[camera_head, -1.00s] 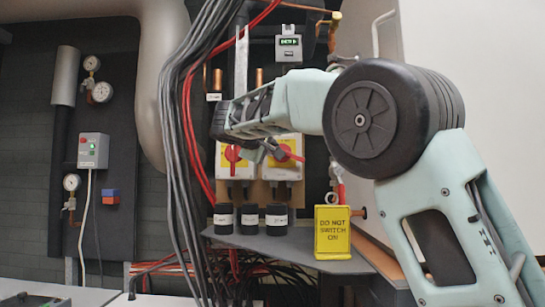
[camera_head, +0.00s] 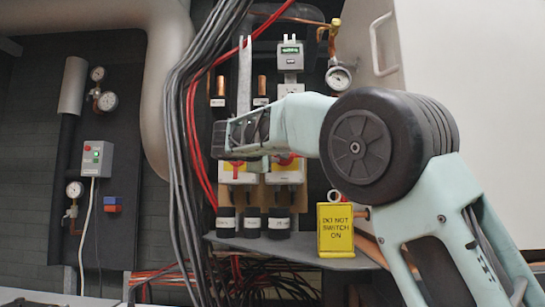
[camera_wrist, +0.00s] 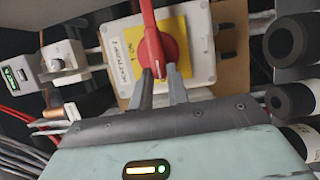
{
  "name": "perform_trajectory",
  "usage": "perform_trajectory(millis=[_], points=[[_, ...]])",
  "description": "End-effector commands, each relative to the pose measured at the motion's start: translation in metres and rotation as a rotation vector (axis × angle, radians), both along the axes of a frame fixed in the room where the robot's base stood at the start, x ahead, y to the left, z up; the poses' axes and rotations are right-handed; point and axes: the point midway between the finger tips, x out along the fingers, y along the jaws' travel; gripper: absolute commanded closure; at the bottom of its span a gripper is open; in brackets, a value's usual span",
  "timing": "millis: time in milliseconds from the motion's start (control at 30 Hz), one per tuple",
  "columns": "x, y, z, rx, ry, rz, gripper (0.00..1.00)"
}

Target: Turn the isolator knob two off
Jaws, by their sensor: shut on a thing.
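Two isolators with yellow plates and red knobs stand side by side on the panel: the left isolator (camera_head: 238,178) and the right isolator (camera_head: 285,176). My gripper hides their upper parts in the head view. In the wrist view one isolator (camera_wrist: 201,45) shows, with a sideways printed label I cannot read for sure. Its long red knob (camera_wrist: 148,30) runs roughly up and down the picture. My gripper (camera_wrist: 160,75) is shut on the lower end of this knob. It appears to be the right isolator. The other isolator is out of sight in the wrist view.
A yellow "do not switch on" sign (camera_head: 336,232) stands on the grey shelf, right of several black cylinders (camera_head: 278,221). A meter with a green display (camera_head: 290,56) is above the right isolator. Grey cables (camera_head: 180,130) hang close to the left. A white casing (camera_head: 450,70) is at right.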

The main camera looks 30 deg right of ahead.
Motion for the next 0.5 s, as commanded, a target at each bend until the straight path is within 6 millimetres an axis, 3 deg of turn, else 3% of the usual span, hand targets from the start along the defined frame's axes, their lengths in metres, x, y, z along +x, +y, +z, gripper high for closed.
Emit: perform_trajectory(millis=[167,200,267,500], points=[[0.0007,0.0008,-0.0016,-0.001,0.004,0.001,1.00],[0.0007,0.0008,-0.0016,0.000,0.004,0.001,0.75],[0.0007,0.0008,-0.0015,0.000,0.004,0.001,0.62],[0.0003,0.0004,-0.0008,0.000,0.001,0.001,0.62]])
